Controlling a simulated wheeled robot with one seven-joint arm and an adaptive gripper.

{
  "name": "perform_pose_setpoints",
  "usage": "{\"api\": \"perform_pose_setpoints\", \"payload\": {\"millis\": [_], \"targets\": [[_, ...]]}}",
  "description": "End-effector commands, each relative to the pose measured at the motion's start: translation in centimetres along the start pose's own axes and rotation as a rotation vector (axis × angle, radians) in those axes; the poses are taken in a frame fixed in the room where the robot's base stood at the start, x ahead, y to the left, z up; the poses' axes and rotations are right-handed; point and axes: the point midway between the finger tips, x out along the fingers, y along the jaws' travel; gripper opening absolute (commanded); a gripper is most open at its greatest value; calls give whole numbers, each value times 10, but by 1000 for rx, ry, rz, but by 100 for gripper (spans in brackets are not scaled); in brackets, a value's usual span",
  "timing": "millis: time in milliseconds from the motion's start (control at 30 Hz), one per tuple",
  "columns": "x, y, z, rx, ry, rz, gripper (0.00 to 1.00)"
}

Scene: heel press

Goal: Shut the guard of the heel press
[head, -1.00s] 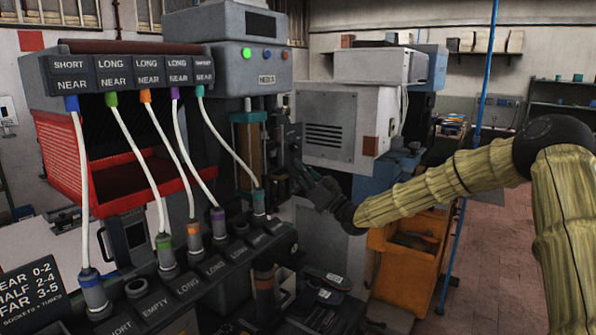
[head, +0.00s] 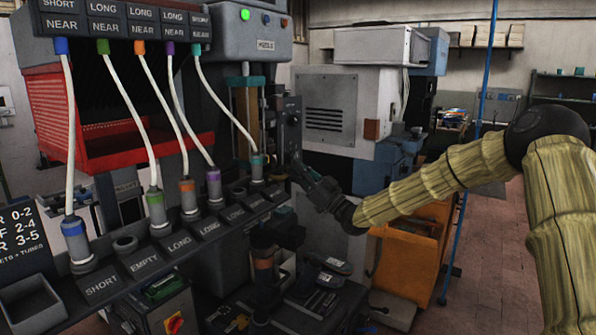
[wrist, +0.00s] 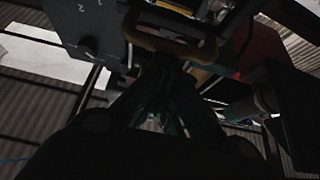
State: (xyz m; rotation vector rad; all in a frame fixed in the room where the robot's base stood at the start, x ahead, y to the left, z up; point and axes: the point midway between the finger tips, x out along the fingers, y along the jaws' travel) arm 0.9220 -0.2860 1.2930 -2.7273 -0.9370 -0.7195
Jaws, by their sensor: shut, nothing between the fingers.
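The heel press (head: 262,28) is the grey machine with a green lamp, left of centre in the head view. Below its head is an upright teal-edged frame (head: 240,112), and right of it a dark panel (head: 289,124). I cannot tell surely which part is the guard, or how far it stands open. My gripper (head: 298,164) is shut and empty, just below the dark panel. In the wrist view my fingers (wrist: 165,90) point at a tan curved bar (wrist: 172,48), very close to it. Whether they touch cannot be told. A dark plate (wrist: 88,28) with a 2 is at the upper left.
A labelled rack (head: 165,248) with several white hoses stands in front of the press, close left of my gripper. A grey-white machine (head: 335,105) is behind. An orange cabinet (head: 412,250) stands below my arm. Open floor (head: 490,240) lies to the right.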

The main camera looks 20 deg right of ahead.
Motion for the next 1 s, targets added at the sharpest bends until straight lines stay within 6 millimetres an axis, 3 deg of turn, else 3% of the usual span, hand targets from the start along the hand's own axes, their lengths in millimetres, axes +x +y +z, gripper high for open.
{"api": "perform_pose_setpoints", "payload": {"millis": [100, 567, 733, 900, 1000], "targets": [[-5, 0, 9, 0, 0, 0, 0], [-5, 0, 9, 1, -3, 0, 0], [4, -2, -5, 2, 0, -4, 0], [20, -6, -32, 3, 5, -12, 0], [-8, -4, -23, 5, 3, -8, 0]]}}
